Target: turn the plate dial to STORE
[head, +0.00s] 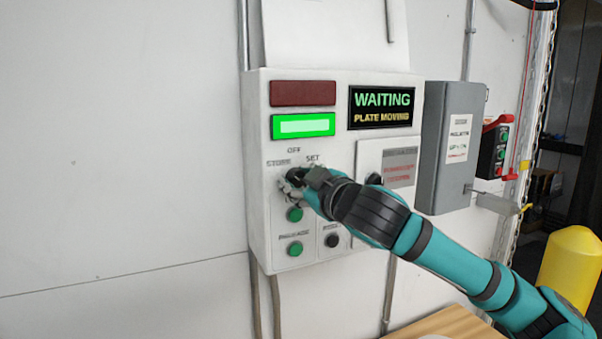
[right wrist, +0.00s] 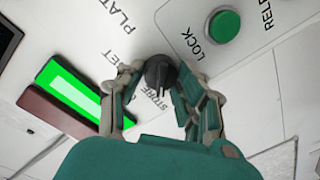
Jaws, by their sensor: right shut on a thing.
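The plate dial is a dark round knob (right wrist: 160,72) on the white control panel (head: 258,225). In the right wrist view it sits between the two fingers of my right gripper (right wrist: 161,80), which is shut on it. In the head view my right gripper (head: 292,186) reaches the panel from the right and hides the dial. The labels OFF, STORE and SET show above it. I cannot tell which label the dial points at. The display (head: 381,108) reads WAITING and PLATE MOVING. My left gripper is not in view.
A green lamp (head: 303,126) is lit below a dark red lamp (head: 303,93). Green buttons (head: 295,249) and a black knob (head: 332,241) sit below the gripper. A grey box (head: 447,150) and a yellow post (head: 573,265) stand to the right. The wall at left is bare.

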